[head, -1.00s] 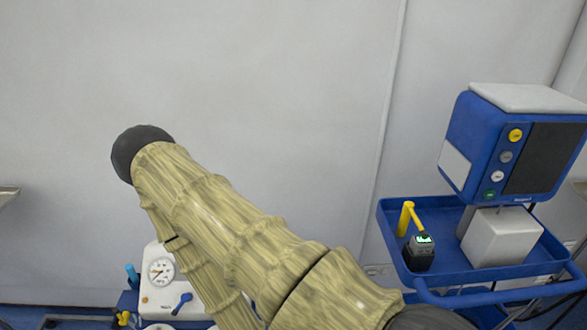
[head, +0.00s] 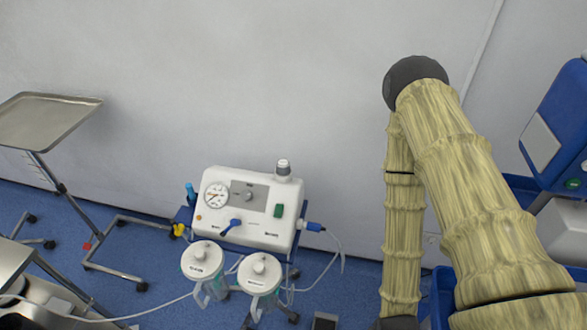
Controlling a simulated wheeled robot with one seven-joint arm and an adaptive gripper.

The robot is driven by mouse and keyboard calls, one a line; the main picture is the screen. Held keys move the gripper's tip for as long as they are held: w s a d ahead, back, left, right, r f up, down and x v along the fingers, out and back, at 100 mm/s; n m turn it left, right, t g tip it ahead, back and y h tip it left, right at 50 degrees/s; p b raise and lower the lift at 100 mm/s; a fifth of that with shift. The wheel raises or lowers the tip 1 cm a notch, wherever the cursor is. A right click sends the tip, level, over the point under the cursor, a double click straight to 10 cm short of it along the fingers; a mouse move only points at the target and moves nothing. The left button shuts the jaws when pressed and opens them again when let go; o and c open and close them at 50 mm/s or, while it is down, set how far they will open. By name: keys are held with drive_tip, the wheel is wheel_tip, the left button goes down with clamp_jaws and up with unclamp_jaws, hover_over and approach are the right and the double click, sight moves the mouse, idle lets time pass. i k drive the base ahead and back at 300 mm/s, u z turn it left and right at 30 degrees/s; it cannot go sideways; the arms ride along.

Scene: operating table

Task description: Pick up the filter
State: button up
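I cannot tell for sure which thing is the filter. A small white cylinder with a grey band (head: 283,170) stands on the back right of the white suction unit (head: 246,236). The suction unit has a round gauge, a blue lever and a green switch. Two lidded canisters, a left one (head: 202,260) and a right one (head: 259,273), hang at its front. My bent arm covers the right part of the head view, to the right of the unit. My gripper is outside the view.
A metal tray (head: 48,118) on a wheeled stand is at the left. A steel surface (head: 14,262) is at lower left. A blue monitor (head: 556,125) is cut off at the right edge. A tube runs leftward from the canisters. Blue floor shows between the stand and the unit.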

sight(282, 164)
drive_tip(key=k, duration=1)
drive_tip(key=u, duration=1.1)
drive_tip(key=i, duration=1.1)
drive_tip(key=z, duration=1.05)
